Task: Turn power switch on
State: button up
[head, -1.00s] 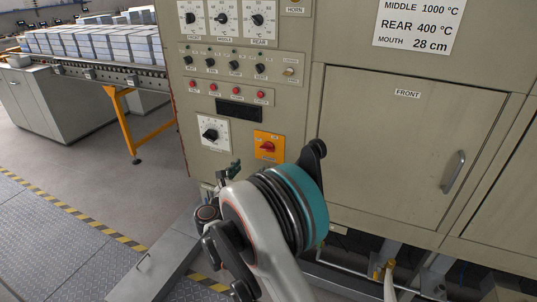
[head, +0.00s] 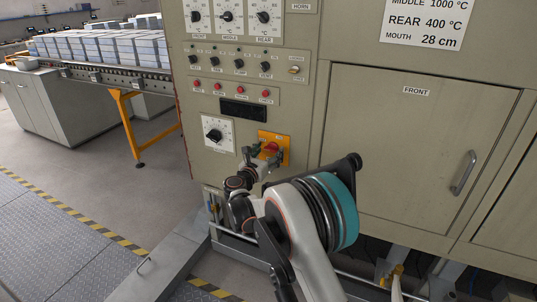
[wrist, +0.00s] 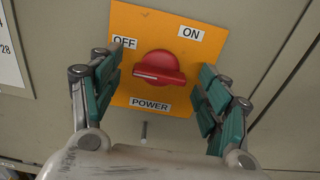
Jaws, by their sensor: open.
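The power switch is a red rotary knob (wrist: 160,70) on an orange plate (wrist: 130,20). The plate carries the labels OFF at upper left, ON at upper right and POWER below. The knob's handle lies nearly level, with its pale-marked end pointing left. In the head view the knob (head: 271,148) is low on the furnace's control panel, partly behind my arm. My gripper (wrist: 158,88) is open, with one green-padded finger on each side of the knob and gaps between. In the head view my gripper (head: 263,155) is right at the orange plate.
A black dial on a white plate (head: 216,134) sits just left of the switch. A row of red buttons (head: 231,90) and small black knobs (head: 217,63) are above. The FRONT door (head: 410,150) with its handle is to the right. A conveyor (head: 100,73) stands at left.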

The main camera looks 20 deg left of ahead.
jog(key=shift+c, duration=0.2)
jog(key=c, duration=1)
